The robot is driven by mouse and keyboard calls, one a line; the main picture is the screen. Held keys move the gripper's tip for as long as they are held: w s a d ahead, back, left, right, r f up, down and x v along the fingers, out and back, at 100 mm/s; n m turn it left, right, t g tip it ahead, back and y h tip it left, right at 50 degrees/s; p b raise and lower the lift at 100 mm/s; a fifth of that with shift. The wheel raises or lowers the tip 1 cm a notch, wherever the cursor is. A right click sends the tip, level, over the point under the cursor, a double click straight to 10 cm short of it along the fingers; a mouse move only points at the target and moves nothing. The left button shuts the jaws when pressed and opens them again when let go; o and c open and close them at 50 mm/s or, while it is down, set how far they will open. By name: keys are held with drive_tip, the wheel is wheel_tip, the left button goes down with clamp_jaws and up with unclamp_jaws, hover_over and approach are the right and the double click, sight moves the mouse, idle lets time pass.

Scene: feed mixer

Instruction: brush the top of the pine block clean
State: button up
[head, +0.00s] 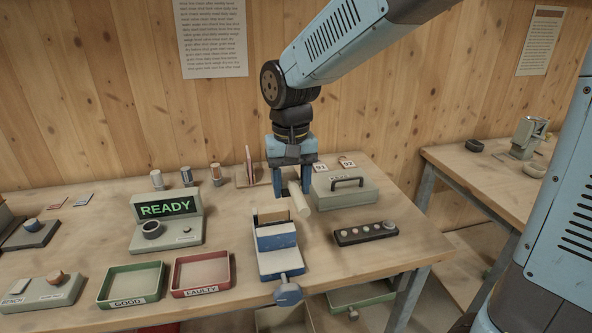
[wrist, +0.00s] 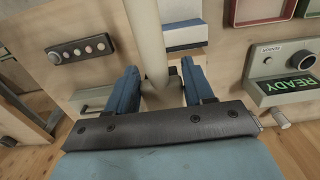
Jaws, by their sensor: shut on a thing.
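My gripper (head: 292,192) is above the back of the bench, pointing down, its fingers shut on a pale cylindrical handle (head: 299,203), probably the brush's. In the wrist view the handle (wrist: 147,40) runs from the top edge down between my fingers (wrist: 158,75). Any bristles are hidden or too small to tell. A blue and white vise (head: 277,240) stands just in front of my gripper. A tan piece (head: 271,215) at its far end may be the pine block; its top is partly hidden, and I cannot tell whether dust lies on it.
A grey-green case (head: 345,192) with a black handle stands close right, behind a button box (head: 365,233). To the left are a READY display (head: 167,209), a green GOOD tray (head: 131,283) and a red FAULTY tray (head: 201,273). Upright cylinders (head: 186,176) stand behind.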

wheel_tip(320, 180, down, 6)
drive_tip(key=shift+s+r, duration=0.15)
drive_tip(key=shift+r, duration=0.1)
drive_tip(key=shift+a+r, duration=0.2)
drive_tip(key=shift+a, duration=0.15)
drive_tip(key=shift+c, duration=0.3)
drive_tip(key=shift+s+a+f, duration=0.15)
drive_tip(key=shift+a, duration=0.65)
drive_tip(key=shift+s+a, duration=0.2)
drive_tip(key=shift+a, duration=0.6)
drive_tip(key=shift+s+a, duration=0.25)
drive_tip(key=shift+a, duration=0.55)
drive_tip(key=shift+s+a, duration=0.2)
drive_tip(key=shift+a, duration=0.6)
drive_tip(key=shift+s, duration=0.1)
drive_tip(key=shift+w+d, duration=0.35)
drive_tip(key=shift+d, duration=0.8)
drive_tip(key=shift+w+d, duration=0.3)
drive_tip(key=shift+d, duration=0.85)
drive_tip(key=shift+w+d, duration=0.35)
drive_tip(key=shift+d, duration=0.8)
drive_tip(key=shift+w+d, duration=0.1)
drive_tip(key=shift+d, duration=0.05)
wheel_tip(320, 180, up, 3)
drive_tip(key=shift+d+r, duration=0.1)
drive_tip(key=shift+a+r, duration=0.2)
drive_tip(key=shift+r, duration=2.4)
